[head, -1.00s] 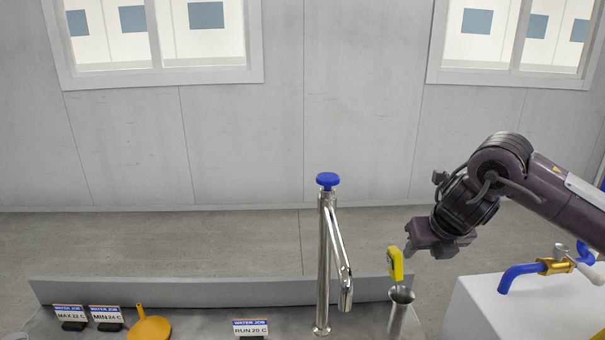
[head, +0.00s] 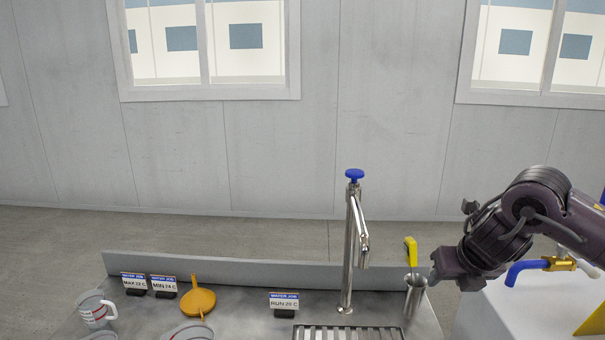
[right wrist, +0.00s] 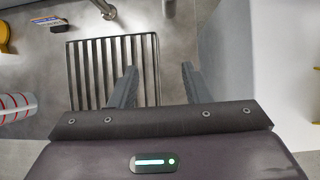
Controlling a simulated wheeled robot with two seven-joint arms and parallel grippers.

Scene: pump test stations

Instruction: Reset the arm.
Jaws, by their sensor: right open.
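My right gripper (head: 440,268) is at the right of the head view, just right of a steel cup (head: 414,292) that holds a yellow-handled tool (head: 411,250). The head view does not show clearly whether the gripper touches the cup. In the right wrist view my right gripper (right wrist: 158,80) has its two fingers apart, with nothing between them, above the bench by a slatted drain grate (right wrist: 85,70). My left gripper is not in view.
A steel tap (head: 349,250) with a blue knob rises behind the grate (head: 345,333). A RUN 20 C sign (head: 284,301), an orange funnel (head: 198,302) and a measuring jug (head: 95,310) stand to the left. A blue spout (head: 523,269) with a brass valve is at right.

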